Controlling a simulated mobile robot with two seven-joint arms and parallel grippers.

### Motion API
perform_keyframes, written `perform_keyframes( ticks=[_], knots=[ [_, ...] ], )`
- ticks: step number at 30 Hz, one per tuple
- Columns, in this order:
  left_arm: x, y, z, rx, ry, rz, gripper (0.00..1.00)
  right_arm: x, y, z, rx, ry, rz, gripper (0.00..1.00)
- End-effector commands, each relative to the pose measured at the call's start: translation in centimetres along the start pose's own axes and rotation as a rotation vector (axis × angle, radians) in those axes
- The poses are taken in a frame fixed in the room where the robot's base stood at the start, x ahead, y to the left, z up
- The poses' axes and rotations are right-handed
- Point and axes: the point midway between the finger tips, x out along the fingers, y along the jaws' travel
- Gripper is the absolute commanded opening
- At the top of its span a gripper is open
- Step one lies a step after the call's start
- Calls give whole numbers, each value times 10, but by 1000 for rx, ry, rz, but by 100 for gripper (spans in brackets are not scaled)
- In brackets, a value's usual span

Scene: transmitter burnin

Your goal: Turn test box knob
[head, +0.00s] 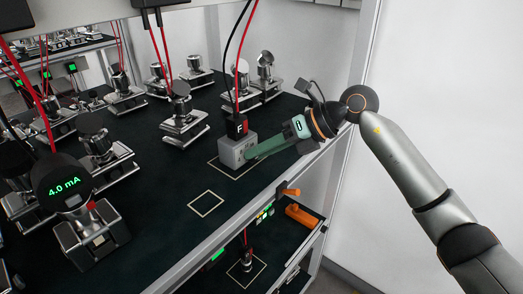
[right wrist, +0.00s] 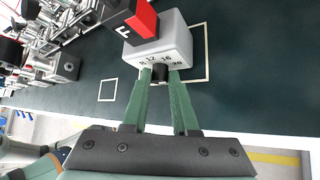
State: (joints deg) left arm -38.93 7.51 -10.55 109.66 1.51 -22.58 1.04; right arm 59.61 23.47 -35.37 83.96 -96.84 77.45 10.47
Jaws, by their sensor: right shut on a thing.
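The test box (head: 232,152) is a small grey block standing inside a pale outlined square on the dark shelf. In the right wrist view the test box (right wrist: 177,38) shows a number scale above a black knob (right wrist: 161,74). My right gripper (head: 251,152) has its green fingers at the box's front face. In the right wrist view its fingertips (right wrist: 160,76) lie on either side of the knob, shut on it. The knob is hidden in the head view. A black and red plug marked F (head: 237,127) sits on the box. My left gripper is not in view.
Several metal transmitters stand on the shelf; one (head: 72,192) at front left reads 4.0 mA. Red and black cables hang from above. An empty outlined square (head: 206,204) lies nearby. A lower shelf holds orange parts (head: 300,215). A metal post (head: 362,55) stands at right.

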Motion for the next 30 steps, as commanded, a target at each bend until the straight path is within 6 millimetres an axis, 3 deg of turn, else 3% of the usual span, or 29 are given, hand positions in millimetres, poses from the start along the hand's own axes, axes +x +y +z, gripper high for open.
perform_keyframes(
  ticks=[13,30],
  knots=[
    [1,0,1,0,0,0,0,0,1,0,-44,0,-44,0],
    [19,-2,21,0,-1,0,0,2,8,-2,-326,-3,-324,0]
  ],
)
